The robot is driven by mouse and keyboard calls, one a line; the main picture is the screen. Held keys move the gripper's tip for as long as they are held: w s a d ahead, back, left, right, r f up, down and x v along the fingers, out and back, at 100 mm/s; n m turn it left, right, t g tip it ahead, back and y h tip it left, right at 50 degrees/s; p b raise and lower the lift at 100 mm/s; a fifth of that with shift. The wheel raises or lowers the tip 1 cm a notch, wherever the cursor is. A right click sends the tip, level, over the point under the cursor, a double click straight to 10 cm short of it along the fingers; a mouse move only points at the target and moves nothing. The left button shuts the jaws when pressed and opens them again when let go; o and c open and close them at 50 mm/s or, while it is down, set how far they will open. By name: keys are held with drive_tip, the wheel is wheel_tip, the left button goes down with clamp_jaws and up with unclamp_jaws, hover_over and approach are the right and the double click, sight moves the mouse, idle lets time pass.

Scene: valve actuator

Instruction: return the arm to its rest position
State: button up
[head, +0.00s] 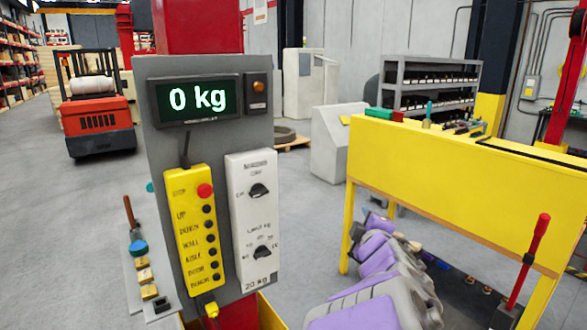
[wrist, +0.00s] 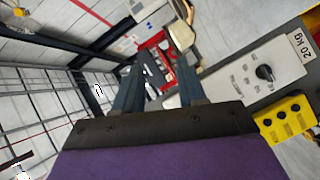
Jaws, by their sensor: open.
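My arm (head: 385,262), purple and grey, reaches up from the bottom of the head view, right of the grey control panel and low in front of the yellow bench. I cannot clearly make out its fingers there. In the wrist view my gripper (wrist: 160,72) shows two dark fingers spread apart with nothing between them; red shapes show in the background beyond the gap. The grey panel (head: 150,105) has a display (head: 197,99) reading 0 kg. It carries a yellow button box (head: 197,235) and a white box with two black knobs (head: 252,215), also in the wrist view (wrist: 262,75).
A yellow bench (head: 440,180) with tools on top stands close on the right, with a red-handled lever (head: 528,262) beside it. Behind are a grey shelf rack (head: 430,85) and a red forklift (head: 97,120). Floor is clear at left.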

drive_tip(key=s+d+f+m+g+h, duration=0.2)
drive_tip(key=s+d+f+m+g, duration=0.25)
drive_tip(key=s, duration=0.35)
drive_tip(key=s+d+f+m+g+h, duration=0.25)
drive_tip(key=s+d+f+m, duration=0.2)
drive_tip(key=s, duration=0.45)
drive_tip(key=s+a+f+m+g+y, duration=0.1)
drive_tip(key=s+a+f+g, duration=0.1)
drive_tip(key=s, duration=0.7)
drive_tip(key=s+a+f+m+g+y, duration=0.2)
drive_tip(key=s+a+g, duration=0.3)
drive_tip(key=s, duration=0.5)
drive_tip(key=s+a+f+m+g+y, duration=0.1)
drive_tip(key=s+a+f+g+y, duration=0.1)
drive_tip(key=s, duration=0.7)
drive_tip(key=a+f+g, duration=0.1)
drive_tip(key=a+g, duration=0.1)
drive_tip(key=shift+s+a+f, duration=0.15)
drive_tip(key=shift+a+f, duration=0.1)
drive_tip(key=shift+a, duration=0.1)
drive_tip(key=shift+d+m, duration=0.2)
drive_tip(key=shift+m, duration=0.1)
